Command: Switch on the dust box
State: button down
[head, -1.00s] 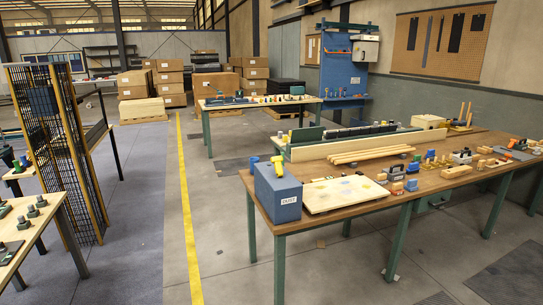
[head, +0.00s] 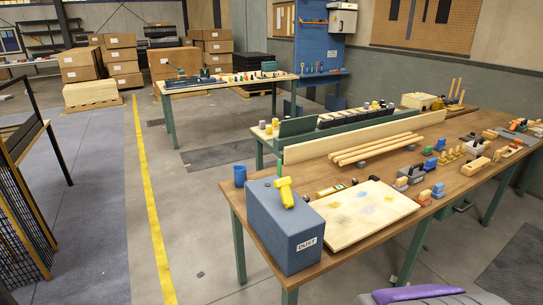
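The dust box (head: 285,226) is a blue-grey block with a white "DUST" label (head: 307,245) low on its right-hand face. It stands at the near left corner of the wooden workbench (head: 455,186). A yellow T-shaped piece (head: 285,191) shows at the top of the box, tilted, with its wider end up. I cannot tell from here whether it is fixed to the box or which setting it is in. My gripper is not in view.
A pale stained board (head: 362,213) lies right beside the box. A blue cup (head: 239,175) stands behind it at the bench's left edge. Several small tools and wooden strips (head: 375,149) cover the rest. Floor left of the bench is clear around the yellow line (head: 150,205).

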aim_at(283, 184)
jog(key=i+j+z, duration=0.15)
jog(key=i+j, duration=0.3)
jog(key=i, duration=0.15)
jog(key=i+j+z, duration=0.15)
jog(key=i+j, duration=0.35)
jog(key=i, duration=0.1)
